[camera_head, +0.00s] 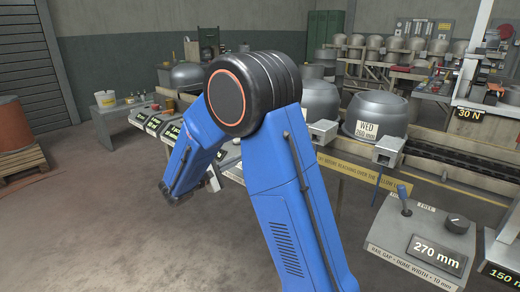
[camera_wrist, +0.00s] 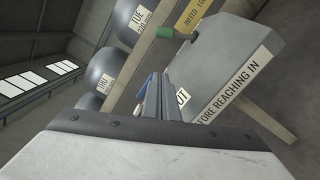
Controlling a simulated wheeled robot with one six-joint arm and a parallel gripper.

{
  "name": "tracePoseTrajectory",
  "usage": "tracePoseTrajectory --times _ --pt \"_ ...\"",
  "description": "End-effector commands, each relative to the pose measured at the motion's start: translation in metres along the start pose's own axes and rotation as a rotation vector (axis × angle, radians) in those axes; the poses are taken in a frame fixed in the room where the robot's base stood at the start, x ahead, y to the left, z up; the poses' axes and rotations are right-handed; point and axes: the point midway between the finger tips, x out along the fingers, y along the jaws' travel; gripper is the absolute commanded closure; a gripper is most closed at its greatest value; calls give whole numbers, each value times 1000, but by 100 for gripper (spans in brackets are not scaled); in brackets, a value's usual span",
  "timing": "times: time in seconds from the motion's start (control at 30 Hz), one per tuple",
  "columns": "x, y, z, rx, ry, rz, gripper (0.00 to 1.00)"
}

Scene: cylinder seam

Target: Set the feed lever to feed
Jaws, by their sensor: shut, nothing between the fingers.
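My gripper (camera_wrist: 160,94) is shut and empty in the wrist view, its dark fingers in front of a grey box (camera_wrist: 215,62). The box carries a partly covered label ending in "UT". A small blue piece (camera_wrist: 140,97) shows beside the fingers; I cannot tell whether it is the feed lever or whether the fingers touch it. A green knob (camera_wrist: 165,32) stands out from the box on a short dark rod. In the head view my arm reaches left and down, and the fingertips are hard to make out. No feed lever can be read there with certainty.
A grey dome (camera_head: 375,112) marked WED sits behind my arm. The floor (camera_head: 95,225) at left is clear.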

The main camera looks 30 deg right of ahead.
Motion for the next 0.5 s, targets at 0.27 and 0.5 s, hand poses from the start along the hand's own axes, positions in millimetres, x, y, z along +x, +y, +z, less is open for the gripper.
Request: tracePoseTrajectory --times 0.27,0.5 --pt "2 0 0 0 -1 -2 100" --pt "27 -1 1 0 -4 -3 100"
